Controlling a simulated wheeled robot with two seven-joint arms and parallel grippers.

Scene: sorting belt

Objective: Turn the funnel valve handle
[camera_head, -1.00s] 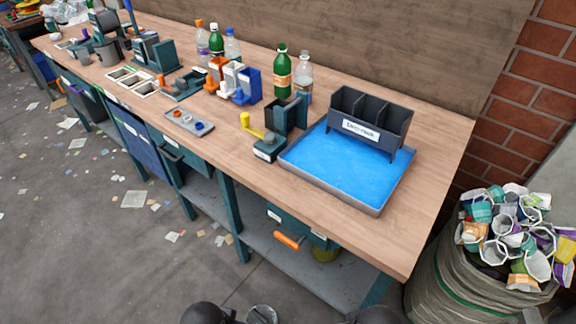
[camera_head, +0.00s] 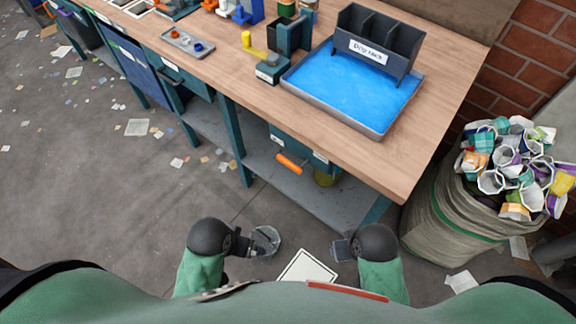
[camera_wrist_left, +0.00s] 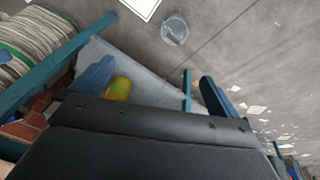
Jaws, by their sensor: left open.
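A yellow lever-like handle (camera_head: 250,45) sticks out from the left of a small teal stand (camera_head: 289,38) with a dark cup, on the bench behind the blue tray. An orange handle (camera_head: 289,163) shows below the bench top. No clear funnel shape shows, so I cannot tell which handle belongs to it. My left gripper (camera_wrist_left: 153,86) is open and empty in the left wrist view, with the fingers well apart. My right gripper is small and dark near the right forearm (camera_head: 379,275); its fingers are not clear. Both arms are low, in front of the bench.
A blue tray (camera_head: 296,83) with a dark three-slot bin (camera_head: 369,50) is on the bench. A sack of cups (camera_head: 430,220) stands at right.

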